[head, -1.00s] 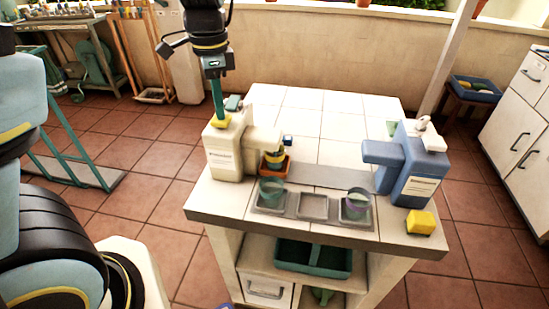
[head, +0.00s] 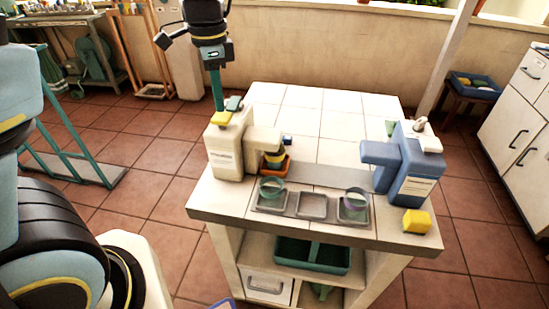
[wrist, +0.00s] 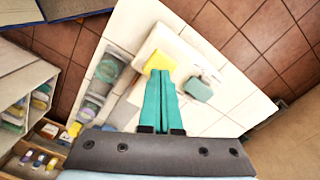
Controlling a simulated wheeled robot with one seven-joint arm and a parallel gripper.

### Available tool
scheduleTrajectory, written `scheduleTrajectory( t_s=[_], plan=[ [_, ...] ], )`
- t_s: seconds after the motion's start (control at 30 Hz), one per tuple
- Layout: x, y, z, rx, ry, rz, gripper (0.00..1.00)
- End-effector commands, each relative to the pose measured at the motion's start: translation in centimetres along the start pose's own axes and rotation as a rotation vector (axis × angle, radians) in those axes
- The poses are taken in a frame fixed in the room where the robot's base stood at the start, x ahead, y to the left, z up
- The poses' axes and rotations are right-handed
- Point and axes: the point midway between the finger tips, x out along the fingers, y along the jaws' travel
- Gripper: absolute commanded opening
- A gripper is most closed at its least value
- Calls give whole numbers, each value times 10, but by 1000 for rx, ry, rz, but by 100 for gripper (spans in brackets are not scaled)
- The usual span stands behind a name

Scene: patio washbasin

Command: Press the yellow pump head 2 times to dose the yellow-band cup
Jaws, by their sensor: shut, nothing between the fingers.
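The wrist view shows the tips (wrist: 160,73) close to the yellow pump head (wrist: 158,61), with the teal head (wrist: 198,88) to the right. Two clear cups, left (head: 271,190) and right (head: 353,202), stand in tray slots; their band colours are hard to read.
A blue dispenser (head: 408,165) stands at the counter's right, with a yellow block (head: 416,221) before it. A small orange pot (head: 278,166) is by the cream spout. The middle tray slot (head: 312,205) is empty.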

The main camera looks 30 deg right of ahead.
Motion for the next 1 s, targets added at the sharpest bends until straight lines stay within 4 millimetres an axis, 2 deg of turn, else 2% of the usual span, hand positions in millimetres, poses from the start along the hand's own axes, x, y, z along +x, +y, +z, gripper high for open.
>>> scheduleTrajectory(
  t_s=[1.0],
  plan=[
    [28,0,0,-1,0,1,0]
  ],
)
